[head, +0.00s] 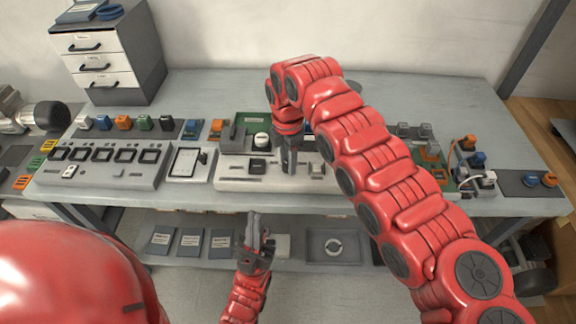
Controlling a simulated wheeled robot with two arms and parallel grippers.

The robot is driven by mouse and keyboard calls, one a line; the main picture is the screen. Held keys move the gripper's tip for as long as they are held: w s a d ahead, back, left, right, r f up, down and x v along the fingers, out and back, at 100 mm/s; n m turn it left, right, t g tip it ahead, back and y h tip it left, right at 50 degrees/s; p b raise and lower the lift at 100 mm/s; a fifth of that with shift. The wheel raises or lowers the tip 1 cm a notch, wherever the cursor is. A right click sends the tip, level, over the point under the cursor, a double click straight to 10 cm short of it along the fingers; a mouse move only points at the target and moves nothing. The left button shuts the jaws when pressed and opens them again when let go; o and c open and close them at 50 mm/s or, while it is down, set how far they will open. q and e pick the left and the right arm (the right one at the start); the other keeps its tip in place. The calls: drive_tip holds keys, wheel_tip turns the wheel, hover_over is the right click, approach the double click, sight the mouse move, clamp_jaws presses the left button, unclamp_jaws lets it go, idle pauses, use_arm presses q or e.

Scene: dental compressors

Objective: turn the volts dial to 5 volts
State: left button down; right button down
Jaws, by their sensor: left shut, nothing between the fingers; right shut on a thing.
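My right gripper (289,162) reaches down from the right onto a pale control panel (236,185) on the workbench. It points straight down and is shut on a small part at the panel, which the fingers hide. No volts dial, scale or marking can be read at this size, so I cannot tell its setting. A black switch-like block (257,166) sits on the panel just left of the fingers. My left gripper (256,231) is shut and empty, pointing up in front of the bench, below the panel and apart from it.
A white round knob (261,140) stands behind the panel. A grey unit with several black windows (105,158) is at left. Drawers (97,62) stand at the back left. Plugs and cables (472,165) are at right.

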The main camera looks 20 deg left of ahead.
drive_tip(key=shift+n+b, duration=0.5)
drive_tip(key=shift+n, duration=0.8)
drive_tip(key=c, duration=0.5)
unclamp_jaws()
drive_tip(key=shift+r, duration=0.1)
